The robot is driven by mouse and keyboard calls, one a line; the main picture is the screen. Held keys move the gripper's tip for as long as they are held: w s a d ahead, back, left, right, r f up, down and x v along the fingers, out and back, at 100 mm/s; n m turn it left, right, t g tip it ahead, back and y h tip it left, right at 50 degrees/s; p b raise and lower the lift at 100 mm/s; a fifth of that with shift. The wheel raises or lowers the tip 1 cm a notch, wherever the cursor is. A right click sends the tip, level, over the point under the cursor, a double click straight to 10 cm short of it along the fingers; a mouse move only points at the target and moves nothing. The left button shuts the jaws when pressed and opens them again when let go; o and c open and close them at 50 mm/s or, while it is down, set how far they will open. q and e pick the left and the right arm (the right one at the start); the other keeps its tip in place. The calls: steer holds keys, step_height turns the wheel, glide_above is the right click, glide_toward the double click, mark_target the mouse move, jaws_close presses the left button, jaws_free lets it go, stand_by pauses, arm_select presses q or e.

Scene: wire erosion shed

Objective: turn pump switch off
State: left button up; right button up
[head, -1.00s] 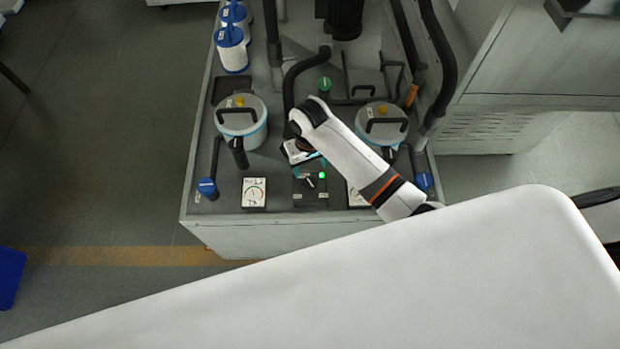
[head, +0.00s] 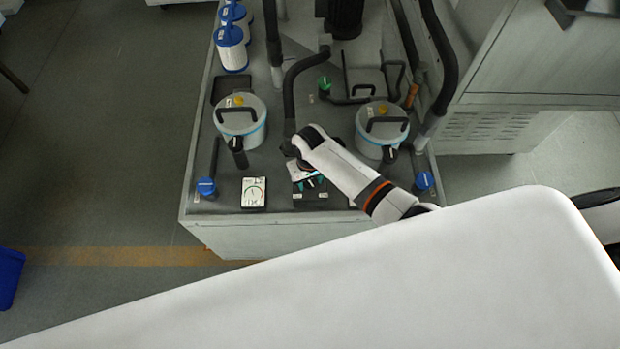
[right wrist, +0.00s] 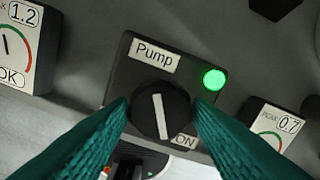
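The pump switch is a black round knob (right wrist: 160,110) with a white pointer line on a dark box (head: 311,198) labelled "Pump". In the right wrist view the pointer stands nearly upright. An "ON" label (right wrist: 186,141) is at the lower right and a green lamp (right wrist: 214,79) is lit. My right gripper (right wrist: 162,106) has its teal fingers apart, one on each side of the knob; I cannot tell whether they touch it. In the head view my right gripper (head: 310,182) is over the box and hides most of it. My left gripper is not in view.
A dial gauge (head: 253,192) is left of the box; another gauge (right wrist: 275,125) is to its right. Two lidded canisters (head: 241,124) (head: 381,132) and black hoses (head: 290,90) stand behind. Blue-capped valves (head: 206,187) (head: 424,181) sit near the front corners.

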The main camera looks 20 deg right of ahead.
steer(key=c, duration=0.5)
steer(key=shift+c, duration=0.2)
steer(key=shift+r+m+p, duration=0.2)
steer(key=shift+m+p, duration=0.65)
steer(key=shift+m, duration=0.05)
steer(key=shift+a+m+p, duration=0.1)
steer(key=shift+m+p, duration=0.8)
steer(key=shift+m, duration=0.3)
steer(key=m+p, duration=0.1)
steer(key=m, duration=0.2)
steer(key=shift+m+p, duration=0.3)
steer(key=shift+p, duration=0.05)
steer(key=shift+f+m+p, duration=0.15)
steer(key=shift+m+p, duration=0.35)
steer(key=shift+m, duration=1.6)
